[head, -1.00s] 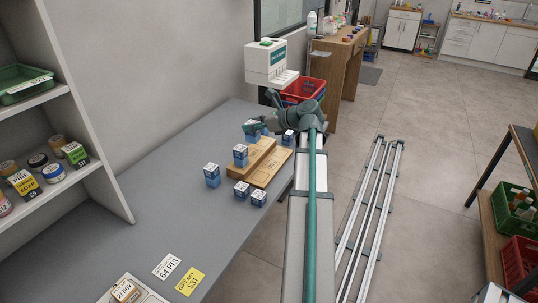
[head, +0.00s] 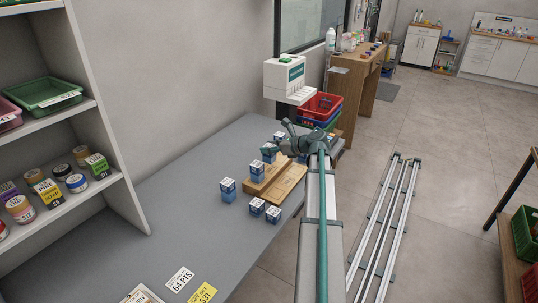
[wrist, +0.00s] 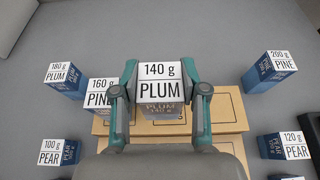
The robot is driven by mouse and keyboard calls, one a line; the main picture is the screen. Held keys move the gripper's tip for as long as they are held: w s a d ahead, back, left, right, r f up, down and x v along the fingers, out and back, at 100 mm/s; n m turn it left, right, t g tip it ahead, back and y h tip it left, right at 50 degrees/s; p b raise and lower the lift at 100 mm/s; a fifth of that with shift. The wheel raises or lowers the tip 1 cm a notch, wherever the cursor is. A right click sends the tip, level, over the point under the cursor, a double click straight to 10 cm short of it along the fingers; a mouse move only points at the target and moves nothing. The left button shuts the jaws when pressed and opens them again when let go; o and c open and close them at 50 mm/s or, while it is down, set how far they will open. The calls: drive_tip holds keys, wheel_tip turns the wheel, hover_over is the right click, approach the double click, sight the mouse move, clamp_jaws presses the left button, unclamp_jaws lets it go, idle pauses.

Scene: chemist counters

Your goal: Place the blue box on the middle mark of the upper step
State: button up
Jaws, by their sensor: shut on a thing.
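My gripper (wrist: 160,88) is shut on a blue box with a white top marked 140 g PLUM (wrist: 160,84), one finger on each side. In the head view the held box (head: 269,152) is at the wooden steps, with my gripper (head: 275,151) partly hiding it. The upper step (wrist: 228,103) lies below it in the wrist view; I cannot tell if the box touches it. Another blue box, 160 g PINE (wrist: 100,93), stands on the upper step, just left of my left finger.
Blue boxes stand around the steps: 180 g PLUM (wrist: 65,78), 200 g PINE (wrist: 270,70), 100 g PEAR (wrist: 60,152) and 120 g PEAR (wrist: 285,146). A white dispenser (head: 286,80) hangs beyond the counter (head: 180,215). Shelves (head: 125,190) stand at left.

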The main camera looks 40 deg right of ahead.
sight(275, 154)
drive_tip(key=shift+w+d+f, duration=0.25)
drive_tip(key=shift+w+f, duration=0.25)
drive_tip(key=shift+f, duration=0.1)
drive_tip(key=shift+w+d+f, duration=0.1)
drive_tip(key=shift+w+f, duration=0.05)
drive_tip(key=shift+f, duration=1.65)
drive_tip(key=shift+f, duration=0.1)
drive_tip(key=o, duration=1.2)
drive_tip(key=shift+f, duration=0.1)
drive_tip(key=shift+o, duration=0.2)
drive_tip(key=shift+s+d+r, duration=0.1)
drive_tip(key=shift+s+r, duration=0.1)
drive_tip(key=shift+r, duration=0.05)
drive_tip(key=b+v, duration=0.1)
drive_tip(key=v, duration=1)
drive_tip(key=shift+s, duration=0.3)
